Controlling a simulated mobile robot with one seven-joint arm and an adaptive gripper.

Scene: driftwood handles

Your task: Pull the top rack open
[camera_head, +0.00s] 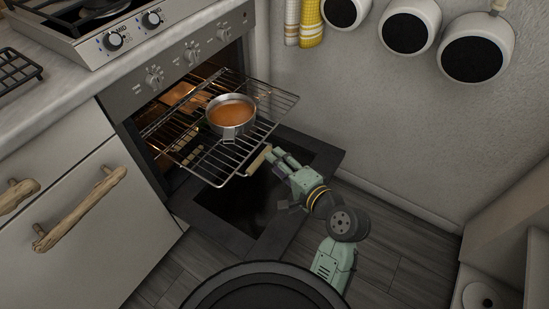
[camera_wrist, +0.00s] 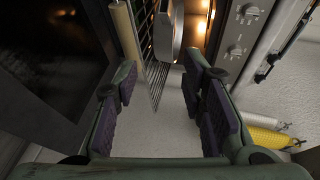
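The top rack (camera_head: 205,168), a wire grid, extends partway out of the lit oven above the lowered oven door. A pan (camera_head: 231,116) of orange-brown contents sits on it. A pale wooden handle (camera_head: 259,159) is on the rack's front edge. My gripper (camera_head: 277,160) is at the front of the rack, close beside the handle. In the wrist view my gripper (camera_wrist: 160,98) has its fingers wide apart with nothing held between them. The handle (camera_wrist: 125,32) is ahead near the left finger, with the rack (camera_wrist: 156,80) just beyond it.
The open oven door (camera_head: 325,162) lies flat below the rack and my arm. Oven knobs (camera_head: 189,56) line the panel above. A cabinet with driftwood handles (camera_head: 80,208) stands left. Yellow-and-white towels (camera_head: 311,24) and round pans (camera_head: 478,48) hang on the wall.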

